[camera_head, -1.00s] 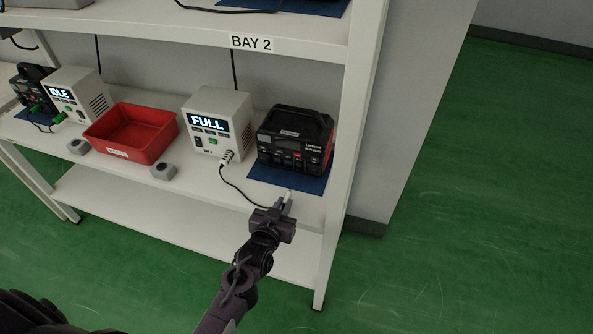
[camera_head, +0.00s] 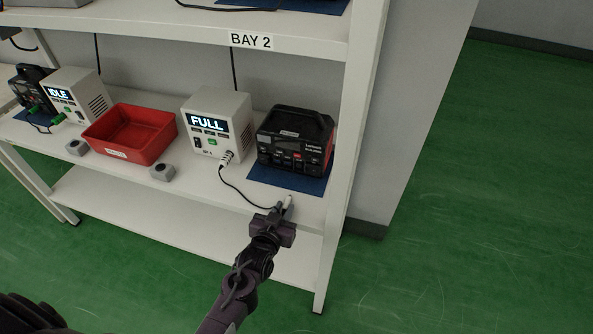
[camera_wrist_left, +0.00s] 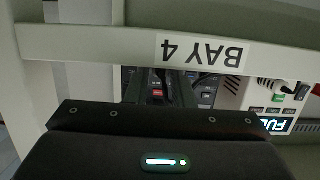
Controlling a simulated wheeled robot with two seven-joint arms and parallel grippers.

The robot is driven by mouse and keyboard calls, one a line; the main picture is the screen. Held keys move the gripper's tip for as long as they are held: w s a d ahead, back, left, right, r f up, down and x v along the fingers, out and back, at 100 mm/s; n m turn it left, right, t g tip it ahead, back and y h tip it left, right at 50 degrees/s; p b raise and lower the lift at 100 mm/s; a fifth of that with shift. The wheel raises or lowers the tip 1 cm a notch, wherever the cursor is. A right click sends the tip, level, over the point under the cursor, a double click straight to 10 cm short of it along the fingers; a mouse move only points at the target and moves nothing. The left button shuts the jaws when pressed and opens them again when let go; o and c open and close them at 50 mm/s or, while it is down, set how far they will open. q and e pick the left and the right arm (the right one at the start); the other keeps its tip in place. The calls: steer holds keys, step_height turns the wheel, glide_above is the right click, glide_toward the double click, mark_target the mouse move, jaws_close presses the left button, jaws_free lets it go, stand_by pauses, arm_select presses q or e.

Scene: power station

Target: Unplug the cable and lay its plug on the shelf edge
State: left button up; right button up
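The black power station (camera_head: 296,140) with red trim stands on a blue mat at the right of the shelf (camera_head: 190,200). A black cable (camera_head: 236,190) runs from the round connector on the front of the charger (camera_head: 218,122) reading FULL to my left gripper (camera_head: 284,206). The gripper is shut on the cable's pale plug (camera_head: 289,199), just over the shelf's front edge and apart from the power station. The left wrist view is upside down and shows the charger (camera_wrist_left: 277,125) and part of the power station (camera_wrist_left: 157,88); fingertips and plug are hidden there. My right gripper is out of view.
A red bin (camera_head: 131,134), a small grey block (camera_head: 162,172) and a charger reading IDLE (camera_head: 75,93) stand to the left. A shelf post (camera_head: 347,150) rises at the right. The front strip right of the grey block is mostly clear.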

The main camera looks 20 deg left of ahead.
arm_select(q)
steer(key=o, duration=0.3)
steer(key=shift+o, duration=0.2)
steer(key=shift+s, duration=0.1)
steer(key=v, duration=0.7)
steer(key=s+f+g, duration=0.2)
steer(key=s+f, duration=0.3)
steer(key=f, duration=0.4)
steer(key=s+f+m+g, duration=0.1)
steer(key=s+f+g, duration=0.3)
steer(key=f, duration=0.5)
steer(key=s+f+g, duration=0.1)
steer(key=s+f, duration=0.5)
steer(key=f, duration=0.3)
steer(key=s+a+f+g, duration=0.1)
steer(key=s+f+g, duration=0.1)
steer(key=s+f, duration=0.2)
steer(key=s+a+f+g, duration=0.2)
steer(key=s+f, duration=0.2)
steer(key=s, duration=0.7)
steer(key=s+a+f+m+g, duration=0.1)
steer(key=s+a+f+g, duration=0.1)
steer(key=s+f, duration=0.3)
steer(key=shift+s+g+y, duration=0.3)
steer(key=shift+s+g, duration=0.3)
steer(key=shift+s, duration=0.55)
steer(key=shift+a+f, duration=0.1)
